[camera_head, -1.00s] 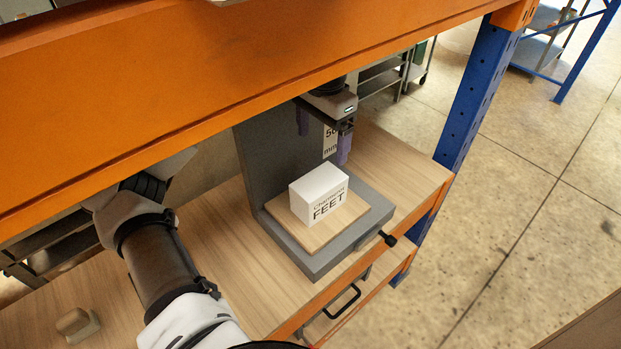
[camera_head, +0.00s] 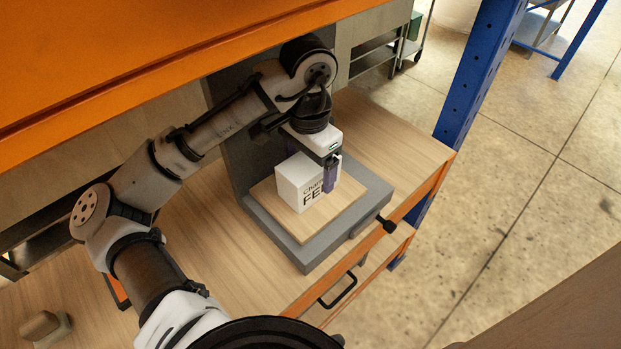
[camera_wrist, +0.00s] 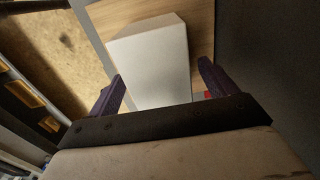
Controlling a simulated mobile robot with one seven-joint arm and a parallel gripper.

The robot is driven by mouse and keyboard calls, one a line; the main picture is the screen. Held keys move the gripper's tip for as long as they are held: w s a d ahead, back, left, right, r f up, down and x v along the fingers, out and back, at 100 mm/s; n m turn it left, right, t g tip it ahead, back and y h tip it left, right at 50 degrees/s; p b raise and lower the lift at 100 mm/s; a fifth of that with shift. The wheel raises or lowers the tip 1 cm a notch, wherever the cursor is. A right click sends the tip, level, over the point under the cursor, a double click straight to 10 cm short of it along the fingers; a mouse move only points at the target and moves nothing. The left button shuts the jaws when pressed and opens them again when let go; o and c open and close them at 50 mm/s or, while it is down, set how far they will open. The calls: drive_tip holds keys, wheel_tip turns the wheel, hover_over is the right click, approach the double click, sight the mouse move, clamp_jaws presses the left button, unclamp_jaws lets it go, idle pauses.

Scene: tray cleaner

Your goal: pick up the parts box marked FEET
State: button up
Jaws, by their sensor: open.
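The white parts box (camera_head: 290,181) marked FEET stands on a wooden board on a grey stand. Its black lettering is partly hidden behind a purple finger of my gripper (camera_head: 312,175). In the wrist view the white box (camera_wrist: 152,62) lies between the two purple fingers of my gripper (camera_wrist: 163,86), with a visible gap on the right side. The left finger is close to the box; I cannot tell whether it touches. My gripper is open and down at the box. The far finger is mostly hidden in the head view.
The wooden board (camera_head: 345,205) lies on the grey stand (camera_head: 312,256), whose upright back wall is behind the box. A black knob (camera_head: 386,225) sticks out at the front. An orange beam (camera_head: 200,45) crosses above my arm. A small wooden object (camera_head: 43,327) is at lower left.

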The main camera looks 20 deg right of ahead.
drive_tip(key=shift+f+b, duration=0.3)
drive_tip(key=shift+f, duration=0.3)
drive_tip(key=c, duration=1.3)
